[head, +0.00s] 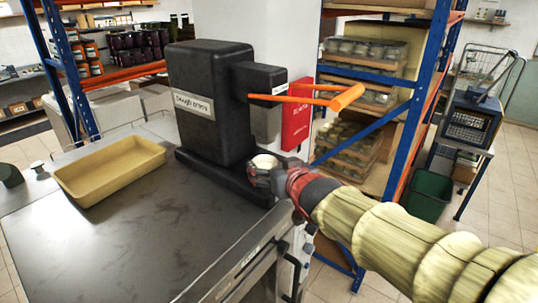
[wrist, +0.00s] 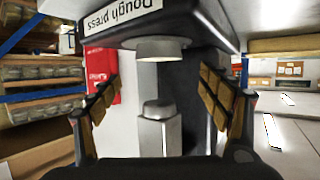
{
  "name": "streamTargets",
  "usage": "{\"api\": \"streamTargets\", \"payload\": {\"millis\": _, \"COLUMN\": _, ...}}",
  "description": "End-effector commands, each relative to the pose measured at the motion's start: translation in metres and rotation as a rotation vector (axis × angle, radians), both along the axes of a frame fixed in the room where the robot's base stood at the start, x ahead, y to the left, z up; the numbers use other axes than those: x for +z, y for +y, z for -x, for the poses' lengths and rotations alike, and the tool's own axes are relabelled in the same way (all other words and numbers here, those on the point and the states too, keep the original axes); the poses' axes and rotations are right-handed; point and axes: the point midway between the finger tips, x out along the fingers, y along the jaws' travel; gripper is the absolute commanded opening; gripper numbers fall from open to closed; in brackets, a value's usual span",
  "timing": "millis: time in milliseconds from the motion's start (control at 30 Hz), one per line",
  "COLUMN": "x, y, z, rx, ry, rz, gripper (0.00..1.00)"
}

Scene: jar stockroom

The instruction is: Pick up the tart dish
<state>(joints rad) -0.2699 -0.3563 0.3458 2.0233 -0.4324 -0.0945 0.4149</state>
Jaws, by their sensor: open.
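The tart dish (head: 265,161) looks like a small, pale round dish on the dark base of the dough press (head: 210,100), below its grey ram. In the wrist view, which is upside down, the tart dish (wrist: 160,47) shows near the top centre against the dark press base, with the grey ram (wrist: 157,133) lower in the picture. My gripper (head: 262,177) is at the press base, close to the dish. In the wrist view my gripper (wrist: 158,88) is open and empty, its fingers on either side of the view of the dish. Contact cannot be told.
A yellow tray (head: 112,172) lies on the dark counter (head: 150,235), left of the press. An orange lever (head: 330,97) sticks out from the press above my arm. A blue-and-orange rack (head: 400,140) with jars stands behind. The front of the counter is clear.

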Motion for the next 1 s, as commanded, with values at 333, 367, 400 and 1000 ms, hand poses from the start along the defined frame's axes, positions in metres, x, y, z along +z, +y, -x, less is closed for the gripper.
{"api": "streamTargets", "payload": {"millis": 333, "x": -0.012, "y": 0.012, "z": -0.031, "rx": 0.008, "ry": -0.005, "rz": -0.003, "gripper": 0.78}}
{"api": "streamTargets", "payload": {"millis": 367, "x": -0.013, "y": 0.013, "z": -0.034, "rx": 0.008, "ry": -0.005, "rz": -0.004, "gripper": 0.78}}
{"api": "streamTargets", "payload": {"millis": 400, "x": -0.015, "y": 0.014, "z": -0.038, "rx": 0.007, "ry": -0.004, "rz": -0.003, "gripper": 0.78}}
{"api": "streamTargets", "payload": {"millis": 1000, "x": -0.027, "y": 0.024, "z": -0.072, "rx": 0.006, "ry": -0.005, "rz": -0.003, "gripper": 0.75}}
